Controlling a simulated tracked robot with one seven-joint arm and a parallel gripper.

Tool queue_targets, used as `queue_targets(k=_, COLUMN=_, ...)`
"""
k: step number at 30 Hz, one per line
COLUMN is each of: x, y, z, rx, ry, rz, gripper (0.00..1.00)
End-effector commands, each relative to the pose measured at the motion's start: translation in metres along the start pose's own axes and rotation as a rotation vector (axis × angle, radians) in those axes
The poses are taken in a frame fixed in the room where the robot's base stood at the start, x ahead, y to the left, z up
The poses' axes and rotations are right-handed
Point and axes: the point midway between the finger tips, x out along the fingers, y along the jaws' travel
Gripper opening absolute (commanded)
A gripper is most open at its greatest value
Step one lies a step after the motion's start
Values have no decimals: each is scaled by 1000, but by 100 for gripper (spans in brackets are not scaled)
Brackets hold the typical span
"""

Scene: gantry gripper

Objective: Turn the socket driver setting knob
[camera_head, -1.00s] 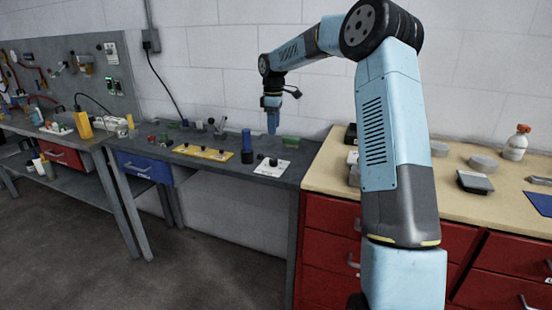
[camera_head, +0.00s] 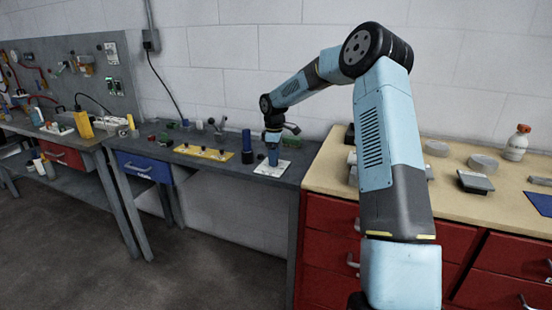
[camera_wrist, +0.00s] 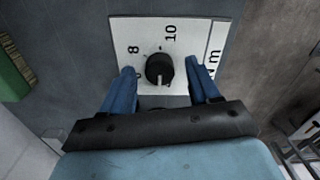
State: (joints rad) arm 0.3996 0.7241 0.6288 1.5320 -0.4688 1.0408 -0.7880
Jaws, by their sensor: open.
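The black setting knob (camera_wrist: 159,69) shows in the wrist view on a white panel (camera_wrist: 127,33) marked with 8 and 10. A small light pointer line shows on its lower edge. My gripper (camera_wrist: 161,82) is open, with one blue finger to the left of the knob and one to the right, and a gap on both sides. In the head view my gripper (camera_head: 273,158) is low over the white panel (camera_head: 262,171) on the grey bench and hides the knob.
A dark blue cylinder (camera_head: 247,146) stands just left of my gripper. A yellow panel (camera_head: 203,152) with black knobs lies further left. A green block (camera_wrist: 12,68) is at the wrist view's left edge. The wooden-topped red cabinet (camera_head: 325,178) stands to the right.

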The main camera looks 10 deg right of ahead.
Motion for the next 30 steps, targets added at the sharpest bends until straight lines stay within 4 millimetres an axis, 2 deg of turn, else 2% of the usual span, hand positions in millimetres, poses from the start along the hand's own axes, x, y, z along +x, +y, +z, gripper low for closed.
queue_targets(k=4, x=7, y=0, z=0, rx=1, ry=1, rz=1, gripper=61)
queue_targets(k=13, x=8, y=0, z=0, rx=1, ry=1, rz=1, gripper=60)
queue_targets(k=30, x=8, y=0, z=-1, rx=0, ry=1, rz=0, gripper=6)
